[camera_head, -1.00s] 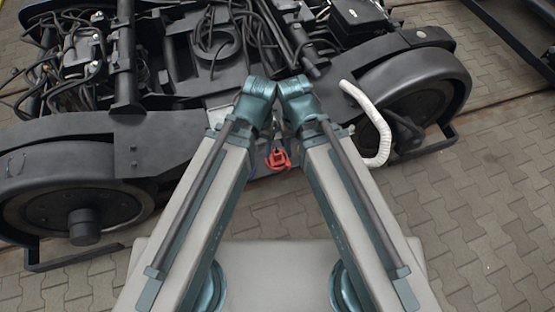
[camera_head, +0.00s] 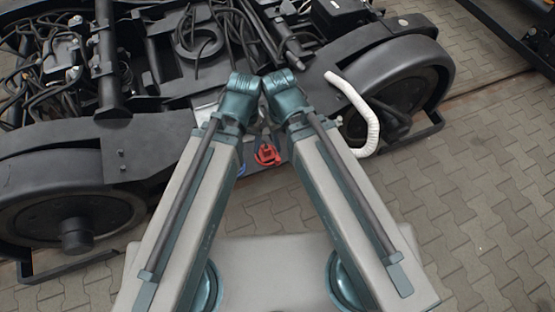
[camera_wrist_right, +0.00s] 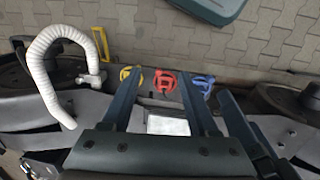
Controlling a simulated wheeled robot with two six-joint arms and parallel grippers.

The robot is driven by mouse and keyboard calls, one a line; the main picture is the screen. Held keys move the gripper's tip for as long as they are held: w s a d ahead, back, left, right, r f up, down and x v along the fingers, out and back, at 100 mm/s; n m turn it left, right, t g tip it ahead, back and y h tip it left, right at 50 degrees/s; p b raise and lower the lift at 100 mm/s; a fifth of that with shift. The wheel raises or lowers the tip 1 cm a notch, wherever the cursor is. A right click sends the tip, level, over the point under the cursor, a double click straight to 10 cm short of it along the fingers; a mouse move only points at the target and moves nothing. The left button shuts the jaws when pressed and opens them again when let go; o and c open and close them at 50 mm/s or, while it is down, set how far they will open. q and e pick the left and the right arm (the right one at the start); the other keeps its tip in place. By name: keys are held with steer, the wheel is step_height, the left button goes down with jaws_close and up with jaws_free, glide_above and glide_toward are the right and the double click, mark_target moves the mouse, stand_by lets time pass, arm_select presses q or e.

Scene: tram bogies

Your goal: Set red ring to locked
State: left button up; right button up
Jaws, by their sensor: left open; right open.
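The red ring (camera_head: 267,155) sits low on the near side of the bogie, between my two arms in the head view. In the right wrist view the red ring (camera_wrist_right: 165,83) lies between a yellow ring (camera_wrist_right: 131,76) and a blue ring (camera_wrist_right: 199,84). My right gripper (camera_wrist_right: 160,80) is open and empty, its two fingers apart with the red ring seen between their tips. I cannot tell whether they are level with it. A dark blue finger of my left gripper (camera_wrist_right: 240,122) shows to the right; the rest is hidden. The ring's exact setting is too small to read.
A white corrugated hose (camera_head: 367,115) curves beside the bogie's right wheel (camera_head: 405,85); it also shows in the wrist view (camera_wrist_right: 42,70). The left wheel (camera_head: 70,210) and black frame flank the rings. Paved floor (camera_head: 480,200) is clear at the right.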

steer(key=n+y+b, duration=0.1)
steer(key=b, duration=1.7)
glide_above(278, 159)
step_height(278, 159, down, 18)
steer(key=shift+w+f, duration=0.1)
steer(key=shift+f, duration=0.15)
step_height(278, 159, down, 14)
steer(key=b, duration=1.4)
steer(key=shift+r, duration=0.1)
steer(key=shift+c, duration=0.2)
jaws_close()
